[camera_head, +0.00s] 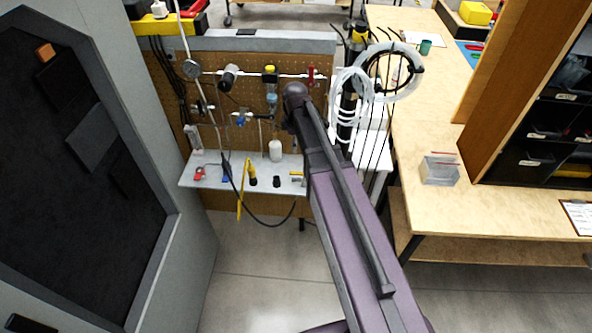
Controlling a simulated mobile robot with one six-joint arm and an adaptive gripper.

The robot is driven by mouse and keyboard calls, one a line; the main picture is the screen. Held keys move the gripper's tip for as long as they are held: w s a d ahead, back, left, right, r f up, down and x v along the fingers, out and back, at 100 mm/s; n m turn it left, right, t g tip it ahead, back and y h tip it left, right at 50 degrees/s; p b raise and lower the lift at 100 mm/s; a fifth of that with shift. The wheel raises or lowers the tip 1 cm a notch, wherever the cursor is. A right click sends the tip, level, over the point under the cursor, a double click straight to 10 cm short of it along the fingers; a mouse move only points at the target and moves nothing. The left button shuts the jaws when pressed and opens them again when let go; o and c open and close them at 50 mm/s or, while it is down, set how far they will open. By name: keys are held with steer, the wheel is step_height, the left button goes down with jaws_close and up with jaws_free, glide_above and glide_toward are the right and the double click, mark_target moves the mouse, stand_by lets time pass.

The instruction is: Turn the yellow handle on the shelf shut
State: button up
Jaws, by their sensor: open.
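A long yellow handle (243,190) stands at the front of a light grey shelf (215,178). It runs steeply up and down, and its lower end reaches below the shelf's front edge. A dark round fitting stands just to its right. A smaller yellow piece (297,174) shows at the shelf's right side, close to my arm; I cannot tell whether it is another handle. My arm crosses the middle of the view and covers the shelf's right end. I cannot make out my gripper or its fingers.
A pegboard (250,98) with pipes, gauges and a red valve (311,76) rises behind the shelf. A white bottle (275,150) and a red part (199,173) stand on the shelf. White coiled tubing (392,72) hangs right. A grey cabinet stands left; a wooden bench (425,120) right.

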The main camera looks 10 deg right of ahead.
mark_target(295, 173)
steer(key=shift+w+f, duration=0.1)
steer(key=shift+f, duration=0.1)
stand_by(0.4)
step_height(295, 173, down, 13)
steer(key=b, duration=1.3)
steer(key=shift+f+b, duration=0.2)
steer(key=shift+b, duration=0.2)
jaws_close()
